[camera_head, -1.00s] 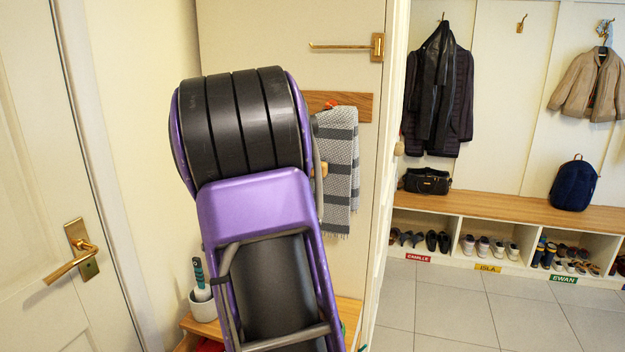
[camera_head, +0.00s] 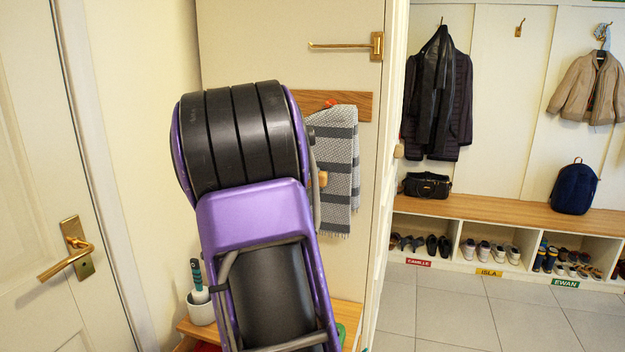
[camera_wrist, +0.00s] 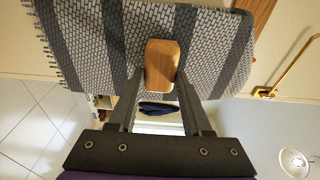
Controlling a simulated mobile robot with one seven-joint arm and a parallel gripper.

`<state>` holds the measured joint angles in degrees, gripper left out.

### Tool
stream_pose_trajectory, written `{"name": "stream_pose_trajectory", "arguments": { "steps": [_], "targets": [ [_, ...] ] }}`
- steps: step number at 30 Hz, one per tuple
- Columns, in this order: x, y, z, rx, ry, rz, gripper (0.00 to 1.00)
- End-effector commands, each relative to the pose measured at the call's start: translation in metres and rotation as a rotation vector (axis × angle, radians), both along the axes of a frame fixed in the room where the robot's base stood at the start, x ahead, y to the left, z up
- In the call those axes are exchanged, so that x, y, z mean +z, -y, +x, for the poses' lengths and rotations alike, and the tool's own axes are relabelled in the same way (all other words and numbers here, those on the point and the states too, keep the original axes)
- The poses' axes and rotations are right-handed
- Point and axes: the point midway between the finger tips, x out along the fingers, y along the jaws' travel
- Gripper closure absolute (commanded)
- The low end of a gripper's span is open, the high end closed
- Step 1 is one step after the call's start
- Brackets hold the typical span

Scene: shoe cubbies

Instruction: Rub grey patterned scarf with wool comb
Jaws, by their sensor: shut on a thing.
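The grey patterned scarf (camera_head: 340,165), with darker grey bands and a fringed lower edge, hangs from a wooden rail on the wall panel. It fills the upper part of the wrist view (camera_wrist: 115,45). My gripper (camera_wrist: 160,88) is shut on the wool comb (camera_wrist: 162,62), a small wooden block that lies in front of the scarf. In the head view a bit of the comb (camera_head: 323,179) shows at the edge of my arm. My arm hides the gripper and the scarf's left part there. Whether the comb touches the cloth is hard to tell.
The wooden rail (camera_head: 352,104) holds the scarf, below a brass swing arm (camera_head: 345,46). A white pot (camera_head: 201,309) with a teal-handled brush stands on a wooden bench (camera_head: 346,316) below. A door (camera_head: 40,180) is at left. Open tiled floor (camera_head: 440,310) lies at right.

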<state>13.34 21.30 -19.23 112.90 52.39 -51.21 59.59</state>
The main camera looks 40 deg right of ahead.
Motion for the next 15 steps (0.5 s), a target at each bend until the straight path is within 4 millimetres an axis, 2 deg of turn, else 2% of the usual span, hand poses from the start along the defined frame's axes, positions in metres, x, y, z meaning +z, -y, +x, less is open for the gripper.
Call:
{"name": "stream_pose_trajectory", "arguments": {
  "steps": [9,15],
  "targets": [
    [-0.027,0.000,-0.001,0.000,-0.004,0.002,0.95],
    [-0.033,-0.001,-0.001,0.000,-0.002,0.000,0.95]
  ]
}}
